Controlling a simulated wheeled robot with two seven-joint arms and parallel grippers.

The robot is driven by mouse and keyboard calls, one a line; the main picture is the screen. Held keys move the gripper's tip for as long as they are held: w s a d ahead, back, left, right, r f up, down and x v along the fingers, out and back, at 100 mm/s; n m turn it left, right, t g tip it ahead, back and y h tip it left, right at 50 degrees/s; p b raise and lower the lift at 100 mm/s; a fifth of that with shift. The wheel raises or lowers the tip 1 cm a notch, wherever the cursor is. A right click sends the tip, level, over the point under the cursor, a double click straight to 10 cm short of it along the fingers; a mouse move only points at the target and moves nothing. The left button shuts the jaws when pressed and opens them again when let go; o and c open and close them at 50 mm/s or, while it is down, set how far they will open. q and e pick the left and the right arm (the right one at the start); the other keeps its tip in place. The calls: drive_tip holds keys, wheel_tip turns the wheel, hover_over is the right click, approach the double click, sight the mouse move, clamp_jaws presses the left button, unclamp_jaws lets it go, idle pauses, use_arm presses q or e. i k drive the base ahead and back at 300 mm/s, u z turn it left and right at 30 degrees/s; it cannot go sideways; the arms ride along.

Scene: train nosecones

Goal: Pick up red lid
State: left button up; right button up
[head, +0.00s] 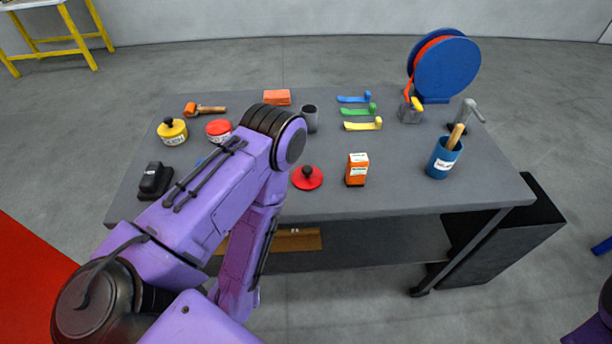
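The red lid (308,183) is a round red disc with a dark knob on top. It lies on the grey table (400,190) near the front edge, just right of my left arm's bent elbow. My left arm comes in from the left, rises over the table's left part and folds down in front of the table edge. My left gripper is not visible. Only a small piece of my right arm shows at the bottom right corner, and my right gripper is out of view. Nothing touches the lid.
An orange box (357,170) stands right of the lid. A red-topped tin (218,131), a yellow tin (172,132) and a black item (155,180) are at left.

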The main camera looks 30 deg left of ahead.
sight(306, 178)
drive_tip(key=z, duration=1.65)
drive_tip(key=k, duration=0.4)
drive_tip(key=u, duration=1.7)
